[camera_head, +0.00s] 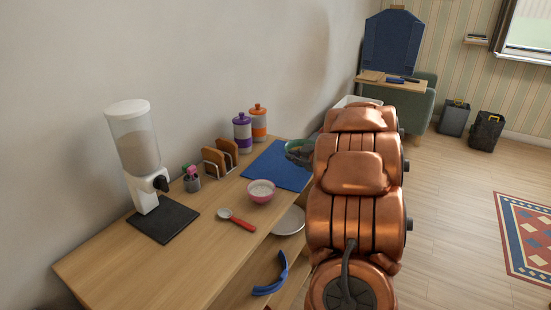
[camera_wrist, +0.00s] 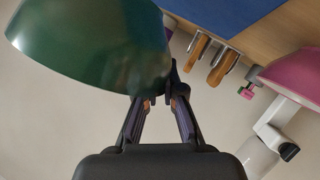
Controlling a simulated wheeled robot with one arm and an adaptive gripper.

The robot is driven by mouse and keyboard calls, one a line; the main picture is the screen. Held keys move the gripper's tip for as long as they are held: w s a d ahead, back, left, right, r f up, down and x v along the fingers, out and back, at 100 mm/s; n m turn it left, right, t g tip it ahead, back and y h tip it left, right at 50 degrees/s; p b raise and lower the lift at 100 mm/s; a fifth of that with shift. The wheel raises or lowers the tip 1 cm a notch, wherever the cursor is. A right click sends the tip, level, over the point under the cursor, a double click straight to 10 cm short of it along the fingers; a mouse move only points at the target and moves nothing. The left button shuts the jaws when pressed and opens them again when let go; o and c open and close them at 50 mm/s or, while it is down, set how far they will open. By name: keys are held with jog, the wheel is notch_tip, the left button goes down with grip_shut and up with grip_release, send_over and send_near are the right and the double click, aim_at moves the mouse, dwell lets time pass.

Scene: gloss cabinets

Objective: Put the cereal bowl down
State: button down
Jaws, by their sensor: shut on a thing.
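A dark green bowl (camera_head: 297,148) is at the right edge of the blue mat in the head view. It fills the upper left of the wrist view (camera_wrist: 90,42). My gripper (camera_wrist: 163,97) is shut on the bowl's rim in the wrist view. In the head view my arm hides most of the gripper and part of the bowl. The blue mat (camera_head: 272,168) lies flat on the wooden counter and its visible part is bare. The gap between bowl and mat cannot be judged.
On the counter (camera_head: 205,266) stand a pink bowl (camera_head: 261,194), a red-handled scoop (camera_head: 238,220), a toast rack (camera_head: 214,162), a small pot (camera_head: 191,182), two lidded jars (camera_head: 242,133) and a cereal dispenser (camera_head: 136,150). A white plate (camera_head: 290,220) sits in the open space below.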

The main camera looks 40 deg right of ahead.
jog(key=w, duration=0.8)
jog(key=shift+a+f, duration=0.2)
jog(key=shift+f, duration=0.15)
jog(key=shift+w+f, duration=0.2)
jog(key=shift+f, duration=0.15)
notch_tip(320, 180, down, 3)
jog(key=shift+s+r, duration=0.1)
jog(key=c, duration=1.3)
grip_release()
jog(key=shift+s, duration=0.1)
